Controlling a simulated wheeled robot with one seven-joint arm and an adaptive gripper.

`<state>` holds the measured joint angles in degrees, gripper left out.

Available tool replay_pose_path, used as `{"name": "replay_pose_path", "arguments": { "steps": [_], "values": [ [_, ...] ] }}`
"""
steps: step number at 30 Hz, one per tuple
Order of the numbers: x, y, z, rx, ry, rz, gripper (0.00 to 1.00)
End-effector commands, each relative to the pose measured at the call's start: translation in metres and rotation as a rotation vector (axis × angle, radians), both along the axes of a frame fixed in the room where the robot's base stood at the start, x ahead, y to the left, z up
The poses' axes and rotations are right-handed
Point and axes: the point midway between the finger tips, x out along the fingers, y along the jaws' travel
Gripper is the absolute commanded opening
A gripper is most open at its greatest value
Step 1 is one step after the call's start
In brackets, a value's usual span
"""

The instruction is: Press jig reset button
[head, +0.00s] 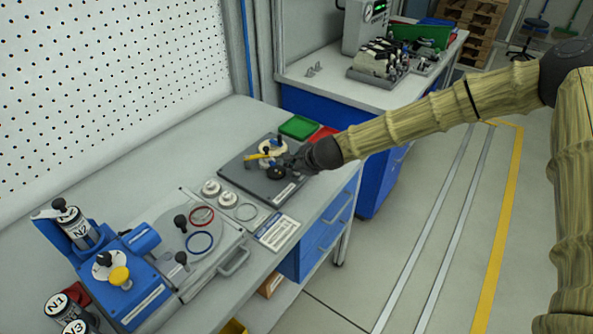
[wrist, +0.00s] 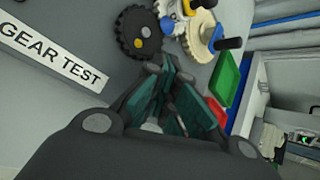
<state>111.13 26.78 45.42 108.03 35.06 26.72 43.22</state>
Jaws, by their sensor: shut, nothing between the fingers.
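A dark grey gear test jig plate (head: 236,177) lies on the bench in the middle of the head view. It carries a dark gear (wrist: 140,34), a cream gear (wrist: 202,32) and a yellow lever (head: 257,157). Its label (wrist: 48,50) reads GEAR TEST in the wrist view. My gripper (wrist: 168,100) is shut and empty, just beside the dark gear; whether it touches anything I cannot tell. In the head view my gripper (head: 292,164) is over the plate's right side. No button marked reset is readable; a yellow round knob (head: 120,276) tops a blue fixture (head: 135,306) at lower left.
A green tray (head: 299,127) and a red tray (head: 323,134) lie behind the plate. White round parts and a grey plate (head: 205,262) with rings lie to the left. A second bench (head: 335,90) stands behind. The floor at right is clear.

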Motion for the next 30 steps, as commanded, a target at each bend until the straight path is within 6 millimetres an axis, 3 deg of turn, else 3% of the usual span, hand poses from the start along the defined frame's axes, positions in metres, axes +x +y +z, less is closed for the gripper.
{"name": "replay_pose_path", "arguments": {
  "steps": [14, 30],
  "values": [
    [0.000, 0.000, 0.018, -0.001, 0.000, 0.001, 0.00],
    [0.000, 0.000, 0.025, -0.001, 0.000, 0.001, 0.00]
  ]
}}
